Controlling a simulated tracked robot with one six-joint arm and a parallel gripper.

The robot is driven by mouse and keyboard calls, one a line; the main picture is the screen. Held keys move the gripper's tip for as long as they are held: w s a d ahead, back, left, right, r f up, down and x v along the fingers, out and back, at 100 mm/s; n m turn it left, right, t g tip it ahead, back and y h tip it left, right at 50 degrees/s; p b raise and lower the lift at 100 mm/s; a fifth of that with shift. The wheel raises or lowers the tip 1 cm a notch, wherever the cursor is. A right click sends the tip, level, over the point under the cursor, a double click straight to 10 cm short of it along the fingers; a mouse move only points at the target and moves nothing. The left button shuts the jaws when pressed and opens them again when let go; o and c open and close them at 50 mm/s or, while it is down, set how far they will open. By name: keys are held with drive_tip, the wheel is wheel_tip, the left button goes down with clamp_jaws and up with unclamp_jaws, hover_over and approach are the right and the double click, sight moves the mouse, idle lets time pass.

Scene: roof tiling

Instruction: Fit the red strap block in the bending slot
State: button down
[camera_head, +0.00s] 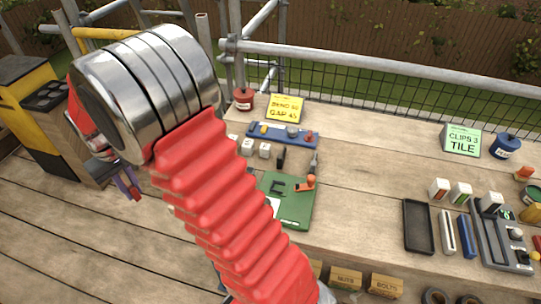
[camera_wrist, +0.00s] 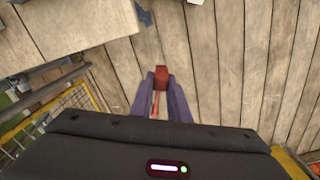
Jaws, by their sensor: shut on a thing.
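My gripper (camera_wrist: 161,88) is shut on the red strap block (camera_wrist: 161,76), which sits between the tips of its two purple fingers in the wrist view. In the head view my gripper (camera_head: 128,184) hangs left of the workbench, over the deck, with my arm in front. A blue bending fixture (camera_head: 263,139) lies near the back of the bench, by a yellow sign (camera_head: 286,108) reading "BEND 90 GAP 45". Which part of the fixture is the bending slot, I cannot tell. The block is well apart from the fixture.
On the bench, a green board (camera_head: 293,210) with an orange clamp lies in front of the fixture, with small white blocks (camera_head: 265,150) between. A black tray (camera_head: 418,227) and grey rack (camera_head: 503,240) lie at right. Scaffold rails (camera_head: 400,66) run behind. A yellow-black cabinet (camera_head: 30,125) stands left.

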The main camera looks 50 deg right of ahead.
drive_tip(key=shift+w+d, duration=0.1)
drive_tip(key=shift+d, duration=0.05)
drive_tip(key=shift+d, duration=0.15)
drive_tip(key=s+d+r+m, duration=0.2)
drive_tip(key=s+d+m, duration=0.4)
drive_tip(key=d+m, duration=0.3)
drive_tip(key=s+d+r+m, duration=0.2)
drive_tip(key=s+d+m, duration=0.4)
drive_tip(key=d, duration=0.5)
drive_tip(key=s+d+r+m, duration=0.1)
drive_tip(key=s+d+m, duration=0.4)
drive_tip(key=s+m, duration=0.3)
drive_tip(key=s+d+m, duration=0.6)
drive_tip(key=s+m, duration=0.2)
drive_tip(key=s, duration=0.1)
drive_tip(key=shift+s+r, duration=0.25)
drive_tip(key=shift+r, duration=0.15)
drive_tip(key=shift+f, duration=0.15)
drive_tip(key=shift+f, duration=3.75)
